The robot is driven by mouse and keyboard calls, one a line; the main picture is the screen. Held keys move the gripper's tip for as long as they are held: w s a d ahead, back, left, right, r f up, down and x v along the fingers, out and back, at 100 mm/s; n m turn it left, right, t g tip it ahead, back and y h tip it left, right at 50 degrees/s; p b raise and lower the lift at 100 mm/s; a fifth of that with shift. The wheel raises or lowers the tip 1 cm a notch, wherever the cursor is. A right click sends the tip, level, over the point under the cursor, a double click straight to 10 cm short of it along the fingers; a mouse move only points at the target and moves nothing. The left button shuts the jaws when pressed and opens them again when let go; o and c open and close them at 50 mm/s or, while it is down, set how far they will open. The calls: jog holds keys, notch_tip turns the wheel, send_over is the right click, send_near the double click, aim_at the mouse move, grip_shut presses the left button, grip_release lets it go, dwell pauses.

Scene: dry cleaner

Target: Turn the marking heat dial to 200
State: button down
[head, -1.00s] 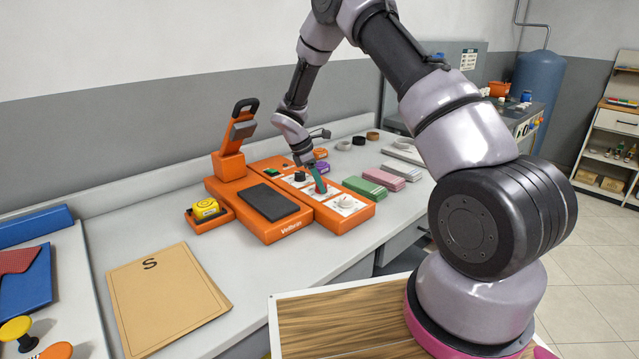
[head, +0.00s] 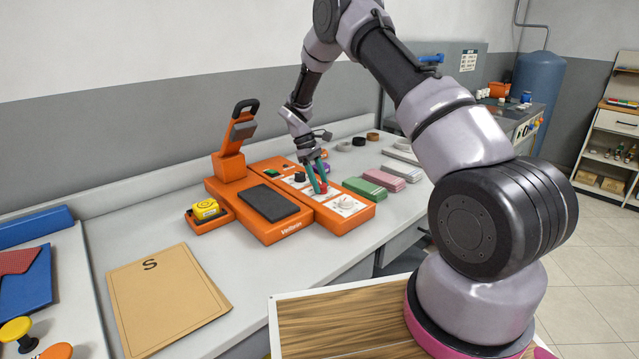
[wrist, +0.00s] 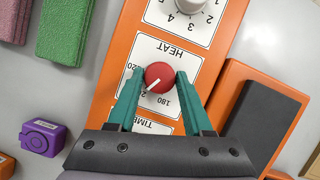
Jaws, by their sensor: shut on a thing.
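The heat dial (wrist: 160,73) is a round red knob with a white pointer line, on a white panel (wrist: 178,53) marked HEAT, upside down in the wrist view. The pointer runs to the lower left there. 180 reads on the right of the knob; the numbers on the left are partly covered by a finger. My gripper (wrist: 159,79) has its two teal fingers shut on opposite sides of the knob. In the head view the red dial (head: 323,188) sits on the orange machine (head: 350,224), with my gripper (head: 319,186) reaching down onto it.
A purple block (wrist: 43,136), a green stack (head: 364,189) and a pink stack (head: 393,182) lie nearby. The orange lever (head: 233,140) rises at the left.

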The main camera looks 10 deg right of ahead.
dwell(0.5)
jog(key=shift+c, duration=1.5)
grip_release()
jog(key=v, duration=1)
jog(key=shift+r, duration=0.4)
jog(key=shift+w, duration=0.1)
